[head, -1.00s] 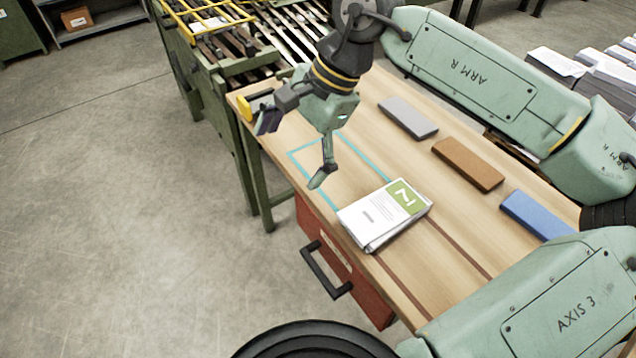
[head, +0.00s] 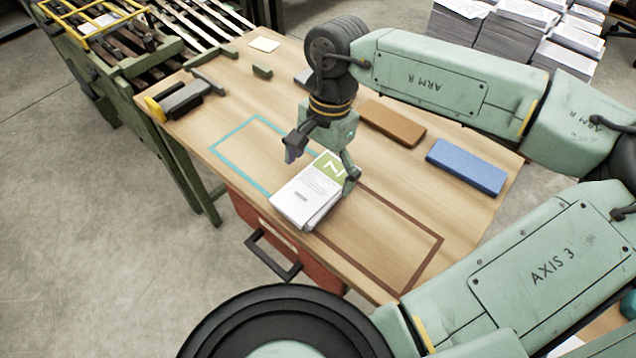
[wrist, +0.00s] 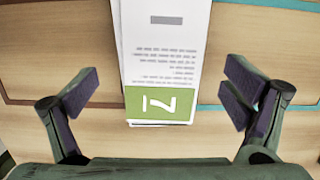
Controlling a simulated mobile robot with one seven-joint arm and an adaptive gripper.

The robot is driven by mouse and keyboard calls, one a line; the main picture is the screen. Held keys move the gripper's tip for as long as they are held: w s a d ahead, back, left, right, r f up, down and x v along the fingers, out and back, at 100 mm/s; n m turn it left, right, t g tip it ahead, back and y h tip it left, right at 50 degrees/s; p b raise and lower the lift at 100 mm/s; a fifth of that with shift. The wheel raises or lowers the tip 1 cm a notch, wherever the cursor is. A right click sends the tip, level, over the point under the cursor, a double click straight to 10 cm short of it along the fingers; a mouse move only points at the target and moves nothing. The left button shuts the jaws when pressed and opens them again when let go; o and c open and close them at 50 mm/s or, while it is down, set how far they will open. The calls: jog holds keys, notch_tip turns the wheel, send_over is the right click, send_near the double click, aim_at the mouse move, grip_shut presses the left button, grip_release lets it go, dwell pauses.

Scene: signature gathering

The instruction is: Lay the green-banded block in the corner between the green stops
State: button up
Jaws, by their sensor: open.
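The green-banded block (head: 300,197) is a white printed stack with a green band bearing a white mark at one end. It lies on the table between a teal outline and a brown outline. My gripper (head: 322,169) is open over its banded end. In the wrist view, the block (wrist: 165,60) lies between my spread fingers (wrist: 160,97), with a gap on each side; how far the tips reach down is unclear.
A grey and yellow device (head: 180,98) sits at the table's left edge. Brown (head: 391,123) and blue (head: 467,167) blocks lie to the right; a grey one is partly behind my arm. The teal outline (head: 235,133) is mostly bare. A pale square (head: 264,45) lies at the back.

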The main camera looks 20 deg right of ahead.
aim_at(318, 188)
jog(key=shift+s+a+f, duration=0.15)
jog(key=shift+f, duration=1.2)
jog(key=shift+c, duration=0.4)
jog(key=c, duration=1.5)
jog(key=shift+r, duration=0.15)
